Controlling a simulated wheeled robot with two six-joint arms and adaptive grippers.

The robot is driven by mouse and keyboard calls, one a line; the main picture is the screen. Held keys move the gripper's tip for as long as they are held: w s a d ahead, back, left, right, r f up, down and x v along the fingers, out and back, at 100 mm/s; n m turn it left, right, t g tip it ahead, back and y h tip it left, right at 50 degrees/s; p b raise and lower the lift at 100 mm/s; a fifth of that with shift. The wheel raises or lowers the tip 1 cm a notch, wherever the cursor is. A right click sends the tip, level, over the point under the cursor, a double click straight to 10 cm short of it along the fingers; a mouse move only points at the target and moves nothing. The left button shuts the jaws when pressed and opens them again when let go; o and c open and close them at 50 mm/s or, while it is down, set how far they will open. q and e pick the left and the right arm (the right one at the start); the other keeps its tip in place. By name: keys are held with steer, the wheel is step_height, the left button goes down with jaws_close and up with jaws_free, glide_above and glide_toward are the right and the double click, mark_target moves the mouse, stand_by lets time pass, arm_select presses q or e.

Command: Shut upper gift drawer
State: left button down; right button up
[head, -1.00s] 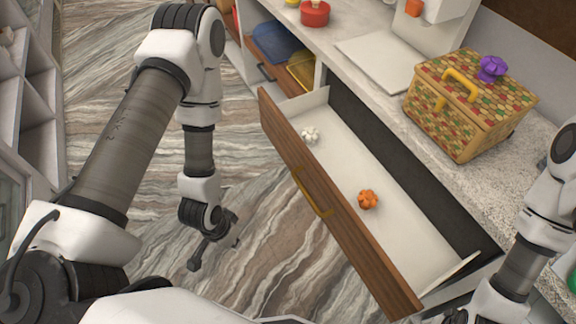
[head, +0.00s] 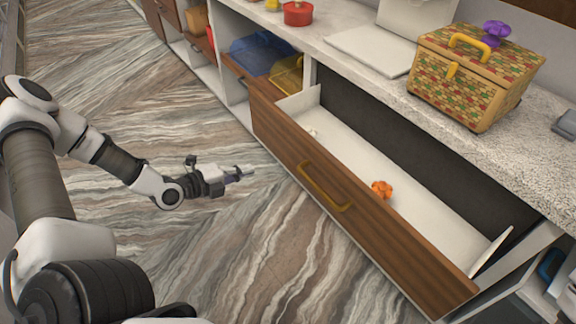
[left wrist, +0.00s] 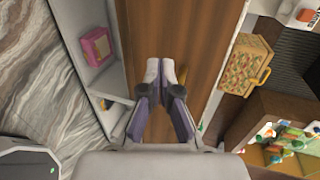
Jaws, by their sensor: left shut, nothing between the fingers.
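The upper gift drawer stands pulled open below the counter. It has a brown wooden front (head: 390,232) and a yellow bar handle (head: 325,187). Inside its white tray lie an orange ornament (head: 382,189) and a white one (head: 312,132), mostly hidden by the front. My left gripper (head: 238,173) is shut and empty, left of the drawer front and apart from the handle. My right gripper is out of view.
A patterned box (head: 465,85) with a purple bow sits on the speckled counter (head: 508,143) above the drawer. A red pot (head: 298,13) stands farther back. Blue (head: 262,53) and yellow bins fill the open shelf beyond the drawer. The striped floor before the drawer is clear.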

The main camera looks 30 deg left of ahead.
arm_select(q)
steer(key=b, duration=0.4)
glide_toward(291, 156)
step_height(291, 156, down, 2)
steer(key=w, duration=0.1)
steer(key=w+d+b, duration=0.1)
steer(key=w, duration=0.1)
steer(key=w+d, duration=0.1)
steer(key=w, duration=0.1)
steer(key=shift+f, duration=0.1)
steer(key=shift+w+d, duration=0.2)
steer(key=shift+w, duration=0.35)
steer(key=shift+w, duration=0.1)
